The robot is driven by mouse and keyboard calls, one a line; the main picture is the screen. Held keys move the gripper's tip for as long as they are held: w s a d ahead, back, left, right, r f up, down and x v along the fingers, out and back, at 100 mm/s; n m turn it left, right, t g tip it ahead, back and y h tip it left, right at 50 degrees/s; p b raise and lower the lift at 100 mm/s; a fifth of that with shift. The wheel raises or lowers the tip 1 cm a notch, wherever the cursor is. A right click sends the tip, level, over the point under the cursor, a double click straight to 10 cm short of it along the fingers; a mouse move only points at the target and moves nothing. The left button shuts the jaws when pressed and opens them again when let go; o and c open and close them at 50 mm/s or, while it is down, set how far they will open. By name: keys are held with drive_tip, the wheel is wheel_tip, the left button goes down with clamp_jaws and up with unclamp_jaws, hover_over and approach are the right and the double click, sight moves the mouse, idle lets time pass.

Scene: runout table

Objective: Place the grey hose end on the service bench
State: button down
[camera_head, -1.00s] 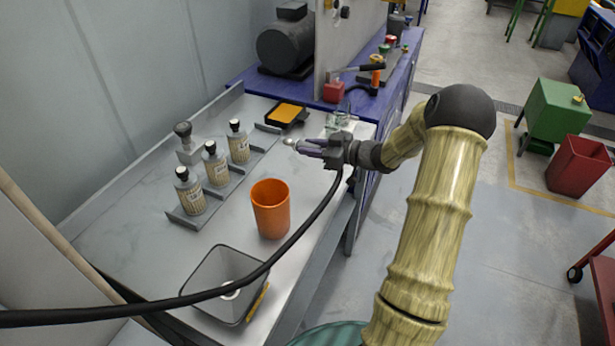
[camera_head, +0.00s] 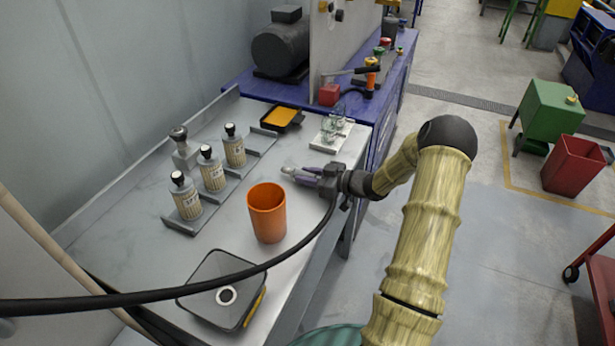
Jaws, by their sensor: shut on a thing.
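My gripper (camera_head: 303,176) points left over the right edge of a grey-topped bench (camera_head: 150,255). Its purple-grey fingers are shut on a small pale grey, shiny piece (camera_head: 290,169), too small to identify surely as the hose end. A dark hose (camera_head: 275,262) meets the gripper's underside. It sags over the bench front and leaves at the left edge. Where the hose ends at the gripper is hidden. A blue bench (camera_head: 240,84) stands behind the grey one. I cannot tell which is the service bench.
An orange cup (camera_head: 267,213) and a grey, open-topped bin (camera_head: 220,290) stand near the hose. Three bottles (camera_head: 212,172) stand in a rack at left. Clear bench surface lies left of the cup.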

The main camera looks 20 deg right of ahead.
drive_tip(key=shift+f, duration=0.15)
drive_tip(key=shift+f, duration=0.2)
drive_tip(key=c, duration=1.1)
unclamp_jaws()
drive_tip(key=shift+w+r, duration=0.1)
drive_tip(key=shift+r, duration=0.05)
drive_tip(key=v, duration=1.2)
drive_tip(key=shift+b, duration=0.4)
